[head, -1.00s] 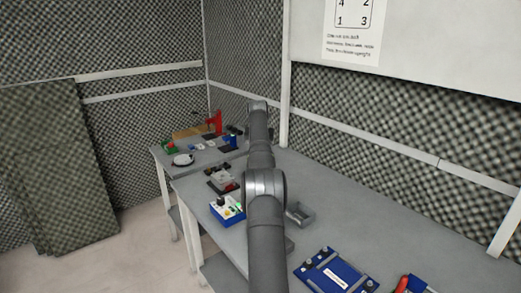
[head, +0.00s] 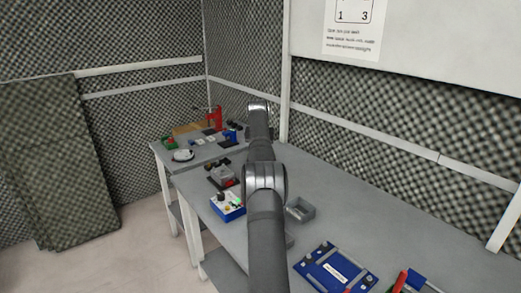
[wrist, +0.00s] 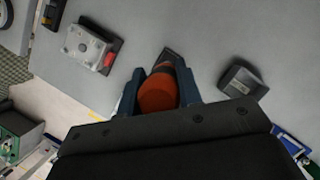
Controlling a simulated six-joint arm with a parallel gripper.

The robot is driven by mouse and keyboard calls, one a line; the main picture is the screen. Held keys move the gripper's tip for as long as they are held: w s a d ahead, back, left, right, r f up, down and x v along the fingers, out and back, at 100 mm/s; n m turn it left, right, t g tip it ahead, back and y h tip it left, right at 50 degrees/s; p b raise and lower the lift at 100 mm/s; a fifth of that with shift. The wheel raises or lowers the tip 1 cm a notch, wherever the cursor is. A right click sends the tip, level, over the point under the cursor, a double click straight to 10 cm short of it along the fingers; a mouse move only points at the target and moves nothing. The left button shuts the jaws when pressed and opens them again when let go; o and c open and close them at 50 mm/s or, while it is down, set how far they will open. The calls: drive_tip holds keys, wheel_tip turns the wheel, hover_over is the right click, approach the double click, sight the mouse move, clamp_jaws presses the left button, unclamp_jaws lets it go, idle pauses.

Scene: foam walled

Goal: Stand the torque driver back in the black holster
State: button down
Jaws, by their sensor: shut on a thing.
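The torque driver (wrist: 158,93) has an orange, rounded handle and a dark collar. In the wrist view it sits between the two dark blue fingers of my gripper (wrist: 160,96), which are shut on it. The handle end faces the camera. A dark piece lies just beyond it, and I cannot tell whether this is the driver's own front or the black holster. I cannot make out the holster for certain in either view. In the head view my arm hides the gripper and driver.
A blue box with buttons (head: 228,206) is left of the arm. A blue plate (head: 335,270) lies nearer.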

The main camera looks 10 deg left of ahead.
drive_tip(key=shift+f, duration=4.4)
drive_tip(key=c, duration=0.9)
unclamp_jaws()
drive_tip(key=shift+f, duration=0.1)
drive_tip(key=v, duration=1.7)
drive_tip(key=shift+r, duration=0.3)
drive_tip(key=x, duration=1.7)
drive_tip(key=shift+f, duration=0.25)
drive_tip(key=shift+r, duration=0.15)
